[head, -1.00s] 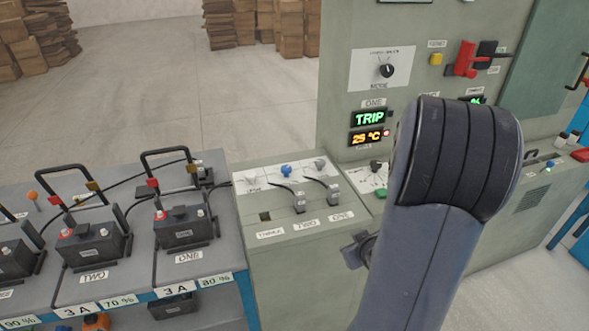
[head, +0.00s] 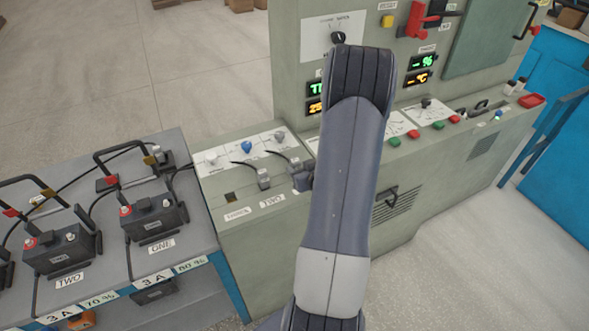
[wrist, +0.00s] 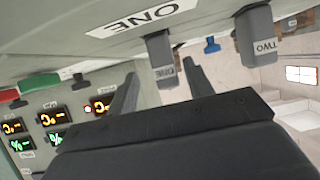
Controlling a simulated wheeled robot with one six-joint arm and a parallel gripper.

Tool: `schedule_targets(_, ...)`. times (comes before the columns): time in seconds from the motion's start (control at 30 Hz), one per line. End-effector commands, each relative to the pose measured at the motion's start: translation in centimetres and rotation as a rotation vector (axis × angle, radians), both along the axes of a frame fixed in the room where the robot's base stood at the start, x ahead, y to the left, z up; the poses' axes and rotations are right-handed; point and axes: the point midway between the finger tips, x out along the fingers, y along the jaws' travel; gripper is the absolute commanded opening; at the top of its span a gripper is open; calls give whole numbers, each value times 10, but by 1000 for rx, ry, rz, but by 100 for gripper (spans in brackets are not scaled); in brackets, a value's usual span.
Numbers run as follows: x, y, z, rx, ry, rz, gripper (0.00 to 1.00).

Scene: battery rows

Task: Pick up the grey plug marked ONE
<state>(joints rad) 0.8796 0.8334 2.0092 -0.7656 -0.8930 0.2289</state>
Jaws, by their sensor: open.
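The grey plug by the ONE label (wrist: 147,18) hangs upside down in the wrist view (wrist: 162,50). Its own small tag is too small to read surely. In the head view it stands on the sloped panel (head: 296,164), right of the other plug. My gripper (wrist: 160,76) is open and empty, with one finger on each side of the plug in the picture; I cannot tell whether they overlap it in depth. In the head view, part of my gripper (head: 302,178) shows beside the plug; my arm hides the rest and the ONE label.
A second grey plug, marked TWO (wrist: 258,36), stands close by. Blue (head: 246,146) and grey knobs are behind the plugs. Cables run left to batteries (head: 156,218) on a bench. An empty square socket (head: 230,197) is at the panel's left.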

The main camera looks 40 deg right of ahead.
Motion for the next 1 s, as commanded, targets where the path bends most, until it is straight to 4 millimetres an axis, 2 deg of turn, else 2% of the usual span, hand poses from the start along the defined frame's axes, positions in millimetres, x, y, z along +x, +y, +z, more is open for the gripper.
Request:
schedule_targets(0.4,43,-3,-18,0,1,2,49)
schedule_targets(0.7,45,-4,-20,1,1,1,49)
schedule_targets(1.0,45,-4,-20,1,1,1,25)
